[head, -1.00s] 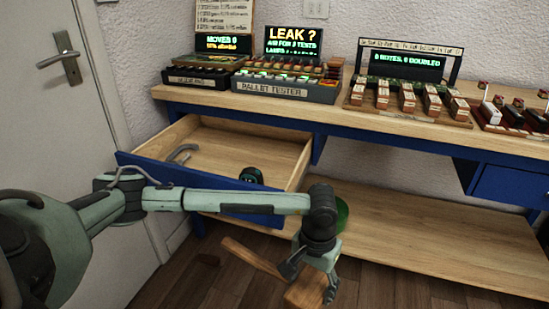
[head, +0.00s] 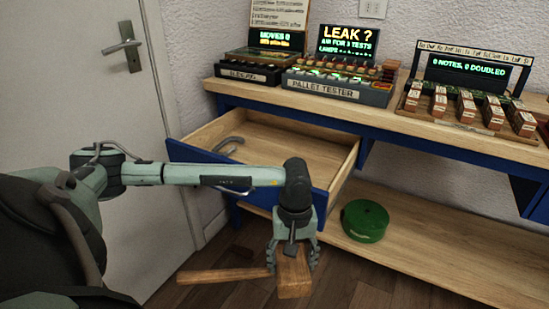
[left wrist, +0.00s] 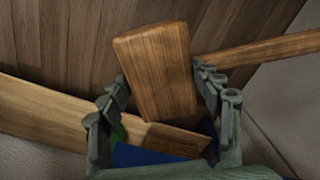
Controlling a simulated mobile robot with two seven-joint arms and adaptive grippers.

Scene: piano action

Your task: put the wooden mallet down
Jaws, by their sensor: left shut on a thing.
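The wooden mallet has a blocky head (head: 294,272) and a long handle (head: 222,275) that points left in the head view. My left gripper (head: 294,252) points down with its fingers on both sides of the mallet head, shut on it. The mallet hangs in front of the open drawer, over the dark floor. In the left wrist view the mallet head (left wrist: 155,70) fills the space between the fingers, and the handle runs off to the right. My right gripper is not in view.
An open blue-fronted drawer (head: 335,185) with a grey curved piece (head: 228,144) inside lies behind my arm. A green round object (head: 365,221) stands on the lower wooden shelf (head: 420,250), which has free room. The pallet tester (head: 340,85) and other units stand on the bench top.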

